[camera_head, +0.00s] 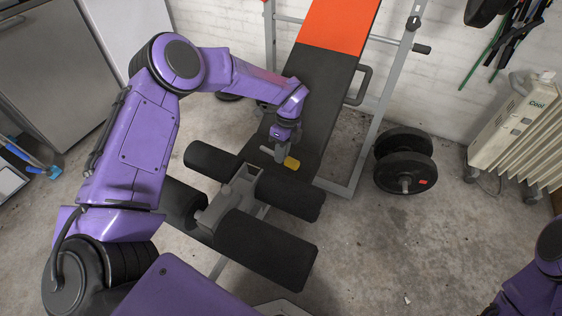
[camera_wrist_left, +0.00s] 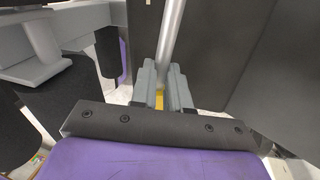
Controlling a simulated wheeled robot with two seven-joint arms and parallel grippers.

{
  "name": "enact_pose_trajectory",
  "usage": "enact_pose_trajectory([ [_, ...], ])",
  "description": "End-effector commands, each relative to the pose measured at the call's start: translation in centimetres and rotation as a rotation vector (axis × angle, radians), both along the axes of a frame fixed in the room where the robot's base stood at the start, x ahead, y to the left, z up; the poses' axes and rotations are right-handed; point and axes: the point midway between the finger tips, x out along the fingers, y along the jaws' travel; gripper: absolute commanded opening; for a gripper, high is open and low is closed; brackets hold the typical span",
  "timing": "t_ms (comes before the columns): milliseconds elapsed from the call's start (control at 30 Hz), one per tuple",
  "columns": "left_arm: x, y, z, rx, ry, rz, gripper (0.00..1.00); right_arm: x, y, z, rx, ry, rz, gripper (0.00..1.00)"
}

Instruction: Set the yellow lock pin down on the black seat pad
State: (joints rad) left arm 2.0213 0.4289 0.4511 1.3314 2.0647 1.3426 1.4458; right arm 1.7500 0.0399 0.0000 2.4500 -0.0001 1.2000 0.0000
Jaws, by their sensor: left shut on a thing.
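The yellow lock pin (camera_head: 291,163) shows its yellow end and a grey shaft in the head view. My left gripper (camera_head: 281,151) is shut on it. The black seat pad (camera_head: 325,90) is the long dark part of the bench, below the orange section. The pin is over or beside the lower end of this pad; I cannot tell whether it touches. In the left wrist view the grey shaft (camera_wrist_left: 171,45) runs up from between the fingers (camera_wrist_left: 160,95), with a bit of yellow between them. The right gripper is not in view; only part of my right arm shows at lower right.
Black foam rollers (camera_head: 265,246) on a grey bracket stand close in front of the gripper. Grey uprights flank the bench. A dumbbell (camera_head: 404,160) and a cream radiator (camera_head: 515,125) are at right. The floor at lower right is mostly clear.

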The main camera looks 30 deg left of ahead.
Motion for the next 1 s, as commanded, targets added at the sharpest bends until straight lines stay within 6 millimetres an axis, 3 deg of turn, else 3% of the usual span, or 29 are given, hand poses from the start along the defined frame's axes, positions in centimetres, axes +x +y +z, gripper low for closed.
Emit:
enact_pose_trajectory([
  [233, 0.0, 0.0, -3.8, 0.0, 0.0, -0.002, 0.0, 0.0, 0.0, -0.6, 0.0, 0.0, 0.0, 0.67],
  [567, 0.0, 0.0, -4.2, -0.001, -0.001, -0.003, 0.0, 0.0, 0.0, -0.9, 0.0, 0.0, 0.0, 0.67],
  [600, 0.0, 0.0, -4.2, -0.001, -0.001, -0.003, 0.22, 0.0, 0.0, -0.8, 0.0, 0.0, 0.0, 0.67],
  [667, 0.0, 0.0, -4.1, 0.0, -0.001, -0.003, 0.41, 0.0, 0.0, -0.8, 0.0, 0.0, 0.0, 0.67],
  [1000, 0.0, -0.1, -4.1, 0.0, -0.001, -0.005, 0.41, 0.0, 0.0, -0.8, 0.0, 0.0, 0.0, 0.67],
])
